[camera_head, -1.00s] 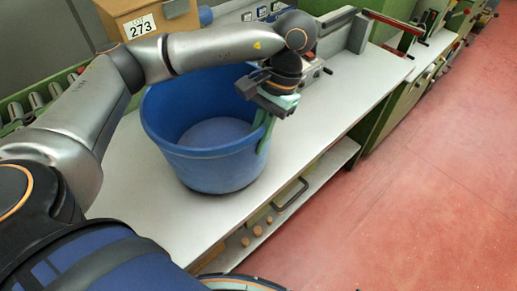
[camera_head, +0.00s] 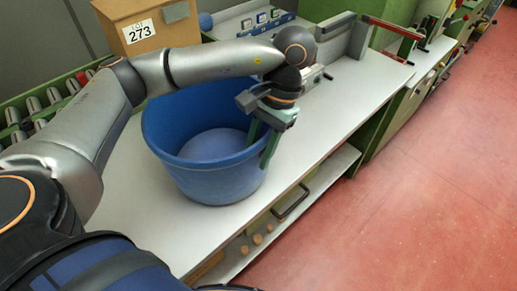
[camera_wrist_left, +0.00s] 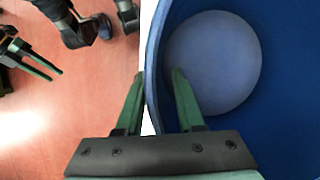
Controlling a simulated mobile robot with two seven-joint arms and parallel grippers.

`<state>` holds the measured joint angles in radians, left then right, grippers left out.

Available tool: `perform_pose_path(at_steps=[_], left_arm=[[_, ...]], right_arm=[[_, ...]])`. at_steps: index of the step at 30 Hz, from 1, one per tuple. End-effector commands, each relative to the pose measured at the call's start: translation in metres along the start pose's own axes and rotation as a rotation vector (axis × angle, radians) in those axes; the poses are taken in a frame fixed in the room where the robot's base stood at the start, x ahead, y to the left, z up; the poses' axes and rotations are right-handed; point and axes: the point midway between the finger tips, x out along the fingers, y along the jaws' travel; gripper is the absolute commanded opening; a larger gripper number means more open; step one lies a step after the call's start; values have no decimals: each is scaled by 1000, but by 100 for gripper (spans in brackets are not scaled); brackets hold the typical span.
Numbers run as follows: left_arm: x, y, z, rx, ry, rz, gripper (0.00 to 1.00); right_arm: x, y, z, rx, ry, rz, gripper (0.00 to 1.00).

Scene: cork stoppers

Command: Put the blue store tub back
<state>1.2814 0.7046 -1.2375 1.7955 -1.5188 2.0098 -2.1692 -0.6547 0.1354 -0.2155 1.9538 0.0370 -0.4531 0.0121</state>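The blue tub (camera_head: 205,180) stands upright on the white bench top (camera_head: 305,140), and its empty inside fills the right of the left wrist view (camera_wrist_left: 285,90). My left gripper (camera_head: 261,149) is at the tub's right rim, pointing down. Its green fingers are spread, one inside the tub and one outside, with the rim between them. The left wrist view shows the same fingers (camera_wrist_left: 155,85) with a gap on both sides of the rim. My right gripper (camera_wrist_left: 55,74) shows only at the left of the left wrist view, its two fingers apart and empty over the floor.
A cardboard box (camera_head: 172,37) labelled LOT 273 stands behind the tub. A green rack of grey cylinders (camera_head: 52,95) is at the left. Several corks (camera_head: 257,239) lie on the lower shelf. The red floor (camera_head: 420,190) is clear.

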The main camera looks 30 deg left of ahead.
Motion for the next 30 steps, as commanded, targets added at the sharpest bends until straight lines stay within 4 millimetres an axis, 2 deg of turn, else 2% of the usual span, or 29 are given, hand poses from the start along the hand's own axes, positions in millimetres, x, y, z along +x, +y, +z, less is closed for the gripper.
perform_pose_path(at_steps=[7, 21, 24, 30], left_arm=[[-13, 0, 1, -1, 4, -1, 37], [-99, 0, 1, -1, 4, -1, 37], [-112, 0, 1, -1, 2, -1, 37], [-123, 0, 1, 0, 0, 0, 37]], right_arm=[[-4, 2, -3, 0, 2, 5, 50], [-17, 10, -3, 3, -5, 27, 50], [-18, 12, -1, 4, -10, 30, 50], [-19, 12, -1, 4, -4, 32, 50]])
